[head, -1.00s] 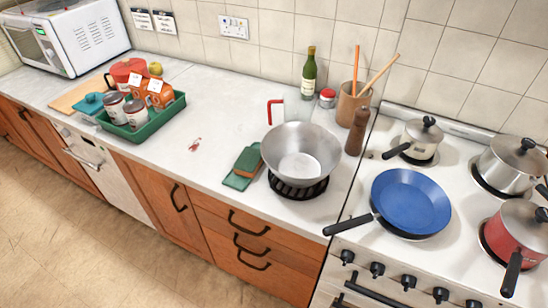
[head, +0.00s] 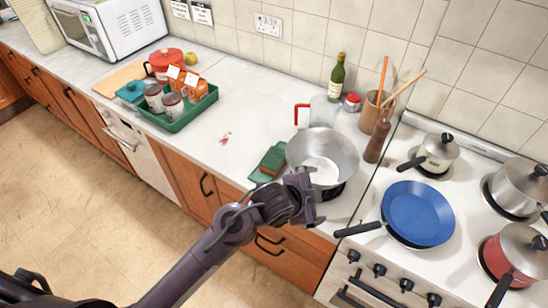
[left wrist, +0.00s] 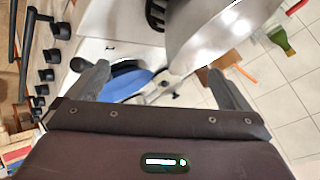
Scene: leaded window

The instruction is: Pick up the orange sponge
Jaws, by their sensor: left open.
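My left gripper (head: 312,196) is in front of the bowl's near side, to the right of and nearer than the sponge. In the left wrist view, the left gripper (left wrist: 160,82) has its two fingers spread apart with nothing between them. I cannot make out the sponge in that view. My right gripper is not in view.
The steel bowl (head: 322,150) is close to my left gripper and also shows in the left wrist view (left wrist: 215,30). A blue pan (head: 418,213) sits on the hob. A green tray (head: 180,122) of jars and cartons stands left. The worktop between tray and sponge is mostly clear.

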